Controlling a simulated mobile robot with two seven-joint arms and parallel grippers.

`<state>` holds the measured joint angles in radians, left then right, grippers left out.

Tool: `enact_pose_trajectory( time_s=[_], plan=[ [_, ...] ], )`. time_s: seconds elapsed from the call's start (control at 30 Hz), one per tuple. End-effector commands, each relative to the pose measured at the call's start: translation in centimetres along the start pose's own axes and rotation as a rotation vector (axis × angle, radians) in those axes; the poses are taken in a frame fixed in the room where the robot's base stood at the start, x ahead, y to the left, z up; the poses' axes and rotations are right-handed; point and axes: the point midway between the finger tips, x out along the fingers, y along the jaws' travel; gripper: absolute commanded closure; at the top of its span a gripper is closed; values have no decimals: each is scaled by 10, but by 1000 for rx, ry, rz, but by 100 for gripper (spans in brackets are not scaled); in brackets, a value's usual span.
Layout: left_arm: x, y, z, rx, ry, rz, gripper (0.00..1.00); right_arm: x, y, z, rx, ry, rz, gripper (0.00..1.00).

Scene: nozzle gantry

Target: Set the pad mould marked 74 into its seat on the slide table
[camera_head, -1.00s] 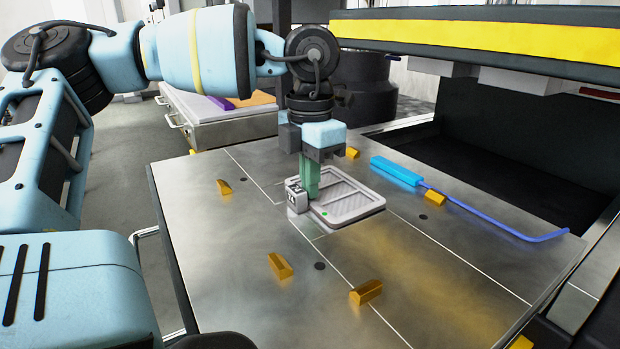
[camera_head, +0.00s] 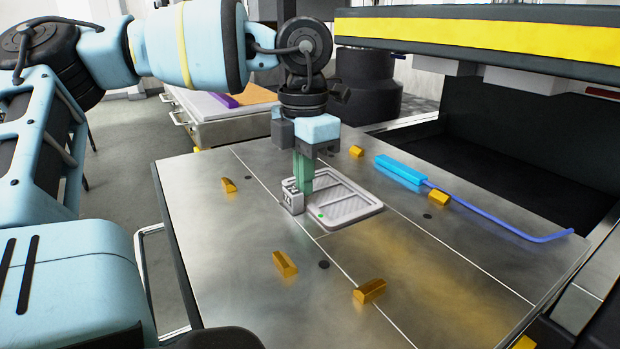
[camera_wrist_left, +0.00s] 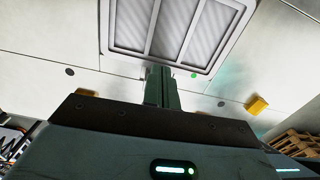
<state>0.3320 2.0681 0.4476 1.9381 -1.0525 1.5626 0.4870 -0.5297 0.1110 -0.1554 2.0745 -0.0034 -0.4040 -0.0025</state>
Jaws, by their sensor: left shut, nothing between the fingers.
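The pad mould (camera_head: 352,219), a flat light-grey tray with ribbed panels, a green dot and a marked end block (camera_head: 291,198), lies flat on the metal slide table (camera_head: 225,285). The mark is too small to read surely. My left gripper (camera_head: 304,190) points down at the mould's end block side, its green fingers shut and empty. In the left wrist view the fingers (camera_wrist_left: 161,86) stand at the mould's near edge (camera_wrist_left: 190,69); I cannot tell whether they touch it. No seat outline is clear among the brass blocks. My right gripper is not in view.
Several brass blocks, such as one at front left (camera_head: 285,263) and one at front right (camera_head: 370,291), stand up from the table. A blue-handled bent rod (camera_head: 400,172) lies along the right. A yellow-striped gantry beam (camera_head: 480,40) crosses above the back.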

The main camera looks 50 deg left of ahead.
Motion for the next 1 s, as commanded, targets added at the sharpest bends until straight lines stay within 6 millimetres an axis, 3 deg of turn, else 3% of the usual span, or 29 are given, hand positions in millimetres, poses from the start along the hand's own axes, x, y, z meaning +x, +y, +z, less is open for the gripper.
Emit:
enact_pose_trajectory(
  time_s=[0.4, 1.0],
  plan=[
    [-62, 0, 0, -1, -3, 1, 100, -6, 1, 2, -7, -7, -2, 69],
    [-69, 0, 0, 1, -1, 0, 100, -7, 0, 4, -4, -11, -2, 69]
  ],
)
